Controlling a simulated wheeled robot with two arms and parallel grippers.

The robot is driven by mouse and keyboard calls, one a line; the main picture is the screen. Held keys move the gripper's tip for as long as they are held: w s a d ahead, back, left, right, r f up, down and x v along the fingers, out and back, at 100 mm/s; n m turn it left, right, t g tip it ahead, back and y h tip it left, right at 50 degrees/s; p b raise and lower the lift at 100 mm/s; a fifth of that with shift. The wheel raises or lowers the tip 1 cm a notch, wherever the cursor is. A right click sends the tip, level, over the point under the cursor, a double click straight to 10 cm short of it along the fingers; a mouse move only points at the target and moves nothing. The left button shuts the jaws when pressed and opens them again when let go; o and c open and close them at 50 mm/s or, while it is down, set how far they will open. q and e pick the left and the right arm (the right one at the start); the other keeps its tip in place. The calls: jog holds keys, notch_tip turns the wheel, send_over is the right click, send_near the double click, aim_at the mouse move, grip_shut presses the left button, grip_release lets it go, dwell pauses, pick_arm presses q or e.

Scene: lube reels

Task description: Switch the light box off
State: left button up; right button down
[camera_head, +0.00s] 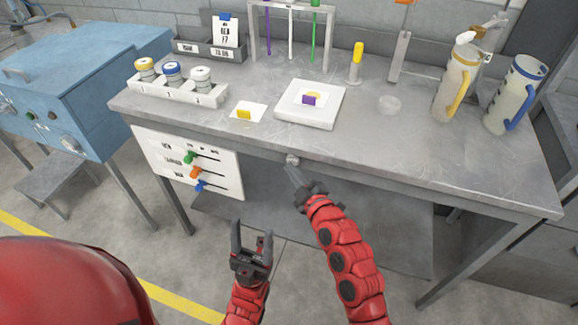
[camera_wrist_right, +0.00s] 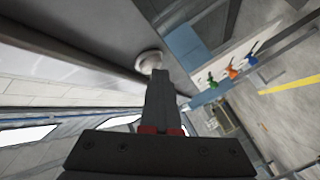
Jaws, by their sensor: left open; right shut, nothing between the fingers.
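The white, flat, square box (camera_head: 322,119) that looks like the light box lies on the bench, with a purple block and a yellowish round patch on it. I cannot tell whether it is lit. A small round pale knob (camera_head: 292,159) sits on the bench's front edge below it. My right gripper (camera_head: 292,170) is shut and empty, its fingertips at or very close to the knob. In the right wrist view the knob (camera_wrist_right: 149,62) shows just beyond the closed fingers (camera_wrist_right: 160,80); contact is unclear. My left gripper (camera_head: 252,238) is open and empty, low in front of the bench.
A white panel (camera_head: 165,148) with green, orange and blue levers hangs under the bench's left front. A rack of capped reels (camera_head: 178,91), a white card (camera_head: 248,111) and two jugs (camera_head: 458,85) stand on the bench. A blue cabinet (camera_head: 85,65) is at left.

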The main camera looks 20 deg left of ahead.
jog(key=shift+w+d+r, duration=0.2)
jog(key=shift+r, duration=0.1)
jog(key=shift+s, duration=0.1)
jog(key=s+p, duration=0.1)
jog(key=s, duration=0.3)
jog(key=s+p, duration=0.1)
jog(key=shift+s+a+f+p, duration=0.2)
jog(key=shift+s+f+p, duration=0.1)
jog(key=shift+s+f, duration=0.1)
